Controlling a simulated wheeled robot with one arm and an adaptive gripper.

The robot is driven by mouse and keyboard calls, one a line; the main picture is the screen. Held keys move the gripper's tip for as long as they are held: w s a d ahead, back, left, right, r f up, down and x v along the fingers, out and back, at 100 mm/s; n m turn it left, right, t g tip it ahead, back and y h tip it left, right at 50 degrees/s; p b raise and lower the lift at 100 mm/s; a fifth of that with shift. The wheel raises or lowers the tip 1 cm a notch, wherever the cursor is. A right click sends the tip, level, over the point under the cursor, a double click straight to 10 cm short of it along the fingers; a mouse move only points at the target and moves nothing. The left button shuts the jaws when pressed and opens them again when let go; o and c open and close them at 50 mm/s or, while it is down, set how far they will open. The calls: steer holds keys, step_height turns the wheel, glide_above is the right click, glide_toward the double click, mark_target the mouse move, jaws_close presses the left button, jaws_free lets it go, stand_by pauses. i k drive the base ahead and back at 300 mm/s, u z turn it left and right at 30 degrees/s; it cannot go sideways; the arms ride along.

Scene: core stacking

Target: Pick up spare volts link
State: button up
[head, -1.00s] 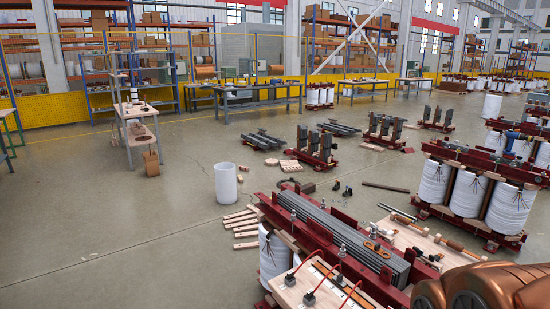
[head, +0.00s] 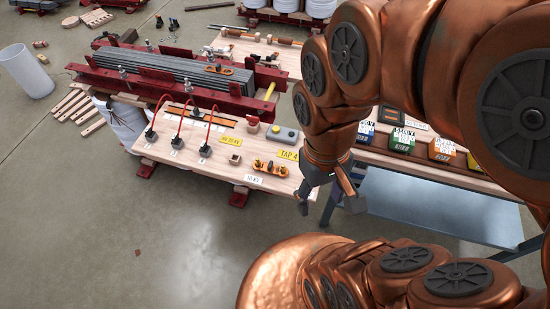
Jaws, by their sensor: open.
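A wooden board (head: 210,168) lies in front of the dark red core frame. On its right part, beside a white 10 KV label (head: 254,180), sits a small orange link with dark studs (head: 270,167). Another orange link (head: 219,70) lies on top of the grey core stack (head: 175,68). I cannot tell for sure which one is the spare volts link. My gripper (head: 329,201) is open and empty, pointing down at the right end of the board. It is right of the studded link and apart from it.
Yellow labels (head: 289,155), a grey box with buttons (head: 283,134) and red leads on black terminals (head: 204,150) share the board. Right of my gripper, a table (head: 440,172) carries several coloured blocks (head: 402,139). Open floor lies front left.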

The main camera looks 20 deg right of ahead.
mark_target(269, 167)
steer(key=u, duration=2.35)
steer(key=i, duration=1.55)
steer(key=z, duration=3)
